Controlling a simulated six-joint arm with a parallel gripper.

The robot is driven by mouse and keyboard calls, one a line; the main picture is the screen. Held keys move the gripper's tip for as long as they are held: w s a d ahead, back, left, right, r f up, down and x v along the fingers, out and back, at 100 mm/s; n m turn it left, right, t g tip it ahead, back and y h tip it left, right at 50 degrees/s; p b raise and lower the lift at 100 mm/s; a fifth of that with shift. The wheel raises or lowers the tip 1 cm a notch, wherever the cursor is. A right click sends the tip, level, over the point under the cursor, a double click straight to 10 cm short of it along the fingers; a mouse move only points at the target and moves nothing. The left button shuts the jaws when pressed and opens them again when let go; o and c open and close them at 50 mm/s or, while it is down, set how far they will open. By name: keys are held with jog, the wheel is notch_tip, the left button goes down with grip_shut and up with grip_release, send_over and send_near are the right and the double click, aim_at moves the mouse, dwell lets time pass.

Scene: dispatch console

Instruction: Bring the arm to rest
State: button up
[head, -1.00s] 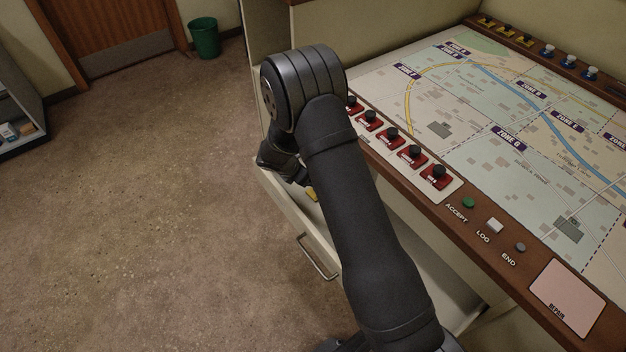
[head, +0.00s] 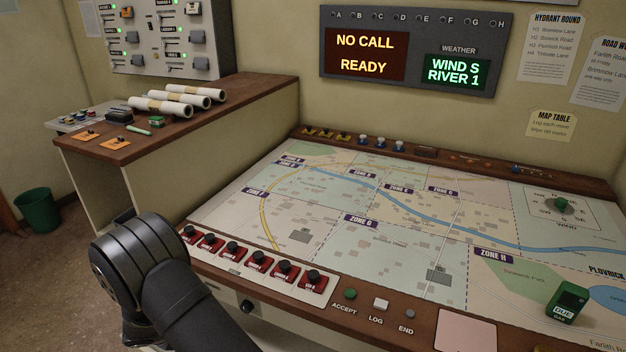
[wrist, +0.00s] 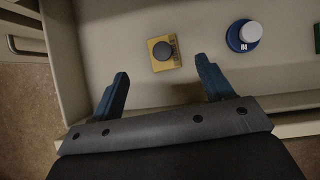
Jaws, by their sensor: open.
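My gripper (wrist: 162,88) shows in the wrist view with its two blue fingers spread apart and nothing between them. It is over an open pale drawer (wrist: 110,45). A yellow block with a dark round knob (wrist: 163,52) lies in the drawer just beyond the fingertips, apart from them. A blue round piece with a white top, marked H4 (wrist: 243,36), lies to its right. In the head view my arm's dark elbow is at the lower left, and my gripper is out of sight there.
The map table (head: 350,200) carries a row of red pieces (head: 232,250) along its front left edge and a green DUE piece (head: 567,302) at right. Paper rolls (head: 175,103) lie on the side counter (head: 200,120). The wall display (head: 415,52) reads NO CALL READY.

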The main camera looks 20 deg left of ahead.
jog(key=x, duration=0.8)
jog(key=shift+f, duration=0.7)
jog(key=shift+r, duration=0.25)
